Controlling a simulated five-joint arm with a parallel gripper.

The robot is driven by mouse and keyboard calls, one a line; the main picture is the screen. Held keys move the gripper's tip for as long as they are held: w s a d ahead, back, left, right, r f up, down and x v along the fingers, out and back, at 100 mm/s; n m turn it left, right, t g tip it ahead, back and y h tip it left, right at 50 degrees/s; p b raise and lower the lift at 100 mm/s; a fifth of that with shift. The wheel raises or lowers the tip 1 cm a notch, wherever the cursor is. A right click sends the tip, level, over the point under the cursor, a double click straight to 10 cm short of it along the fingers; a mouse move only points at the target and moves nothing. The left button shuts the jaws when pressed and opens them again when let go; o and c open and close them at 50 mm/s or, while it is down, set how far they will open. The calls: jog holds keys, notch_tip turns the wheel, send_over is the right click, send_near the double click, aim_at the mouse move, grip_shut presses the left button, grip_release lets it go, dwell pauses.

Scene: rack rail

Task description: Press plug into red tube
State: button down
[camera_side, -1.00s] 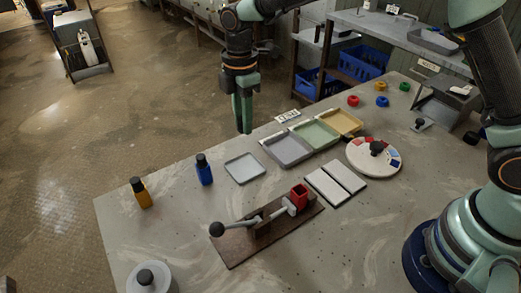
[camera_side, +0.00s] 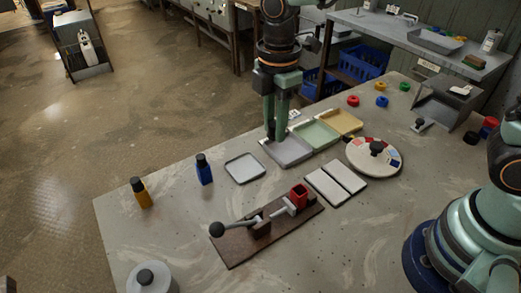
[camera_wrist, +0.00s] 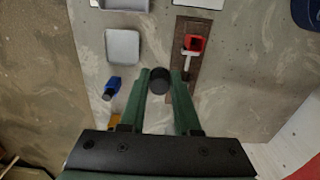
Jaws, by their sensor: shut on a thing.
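The red tube (camera_side: 299,194) is a square-looking red block with a dark opening, standing on a brown wooden board (camera_side: 235,245). It also shows in the wrist view (camera_wrist: 194,43). A lever with a black ball knob (camera_side: 217,230) and a light metal plunger (camera_side: 284,207) are on the same board. My gripper (camera_side: 274,136) is in the air over the left end of the compartment trays, behind the red tube. In the wrist view my gripper (camera_wrist: 161,76) is shut on a dark round piece (camera_wrist: 160,81), which looks like the plug. Its lower part is hidden.
A grey square tray (camera_side: 245,169), a blue bottle (camera_side: 204,170) and a yellow bottle (camera_side: 140,192) stand at the left. Compartment trays (camera_side: 318,133), a round dial plate (camera_side: 366,168) and two white plates (camera_side: 325,188) lie to the right. Table between bottles and board is clear.

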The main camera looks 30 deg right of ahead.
jog(key=shift+s+d+f, duration=0.35)
jog(key=shift+s+f, duration=0.85)
jog(key=shift+f, duration=0.4)
jog(key=shift+s+d+f, duration=0.35)
jog(key=shift+s+f, duration=0.8)
jog(key=shift+f, duration=0.5)
jog(key=shift+s+d+f, duration=0.35)
jog(key=shift+s+f, duration=0.85)
jog(key=shift+f, duration=0.4)
jog(key=shift+f, duration=0.15)
jog(key=shift+c, duration=0.3)
grip_release()
notch_tip(320, 180, up, 7)
